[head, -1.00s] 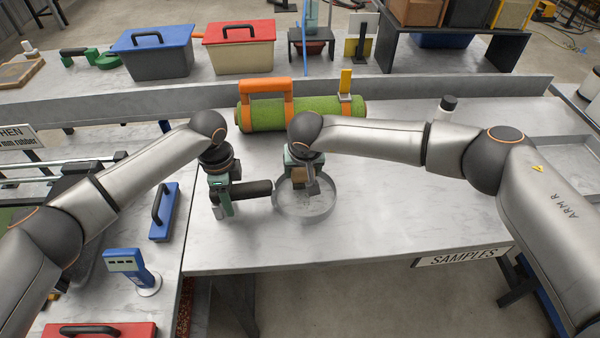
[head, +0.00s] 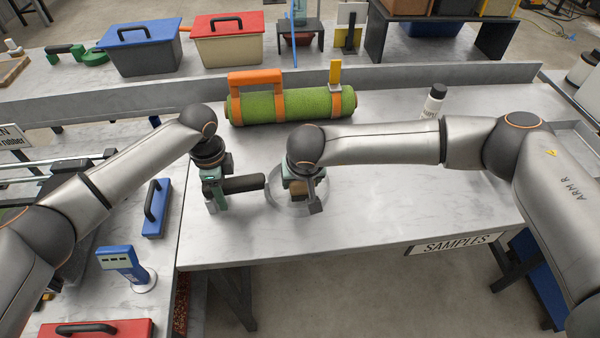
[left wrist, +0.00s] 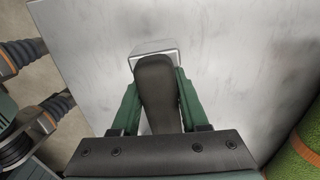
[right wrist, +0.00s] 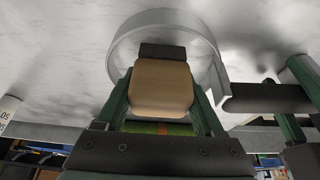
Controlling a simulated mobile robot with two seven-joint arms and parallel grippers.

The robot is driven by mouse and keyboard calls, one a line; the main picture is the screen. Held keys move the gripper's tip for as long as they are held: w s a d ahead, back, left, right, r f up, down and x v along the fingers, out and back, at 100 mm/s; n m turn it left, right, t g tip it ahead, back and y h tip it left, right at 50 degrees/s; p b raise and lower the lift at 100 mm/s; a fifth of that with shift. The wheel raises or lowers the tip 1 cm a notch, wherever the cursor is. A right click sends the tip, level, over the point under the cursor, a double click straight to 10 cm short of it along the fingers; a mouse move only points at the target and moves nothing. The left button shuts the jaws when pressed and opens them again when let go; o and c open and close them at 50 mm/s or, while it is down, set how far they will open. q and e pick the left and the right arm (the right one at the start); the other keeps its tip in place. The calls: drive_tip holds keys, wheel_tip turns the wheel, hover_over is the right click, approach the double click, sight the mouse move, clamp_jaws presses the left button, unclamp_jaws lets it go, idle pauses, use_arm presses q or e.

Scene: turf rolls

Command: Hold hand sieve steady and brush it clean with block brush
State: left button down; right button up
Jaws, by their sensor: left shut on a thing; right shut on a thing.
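The hand sieve (head: 271,197) is a shallow round metal ring with a dark handle (head: 240,184), low over or on the bench. My left gripper (head: 214,190) is shut on the handle, whose dark end fills the space between the fingers in the left wrist view (left wrist: 155,85). My right gripper (head: 302,185) is shut on the block brush, a tan block with a dark part at its far end, seen in the right wrist view (right wrist: 160,88). The brush is over the sieve ring (right wrist: 125,48). Whether it touches the mesh is hidden.
A green turf roll (head: 300,104) with orange straps lies behind the sieve. A white bottle with a black cap (head: 433,102) stands to the right. The bench right of the sieve is clear.

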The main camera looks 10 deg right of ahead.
drive_tip(key=shift+s+f, duration=0.1)
drive_tip(key=shift+s, duration=0.75)
drive_tip(key=shift+w+a+f, duration=0.1)
drive_tip(key=shift+w, duration=1.8)
drive_tip(key=shift+w+a+f, duration=0.1)
drive_tip(key=shift+w, duration=1.8)
wheel_tip(320, 180, up, 6)
drive_tip(key=shift+r, duration=0.1)
wheel_tip(320, 180, up, 3)
drive_tip(key=shift+f, duration=0.1)
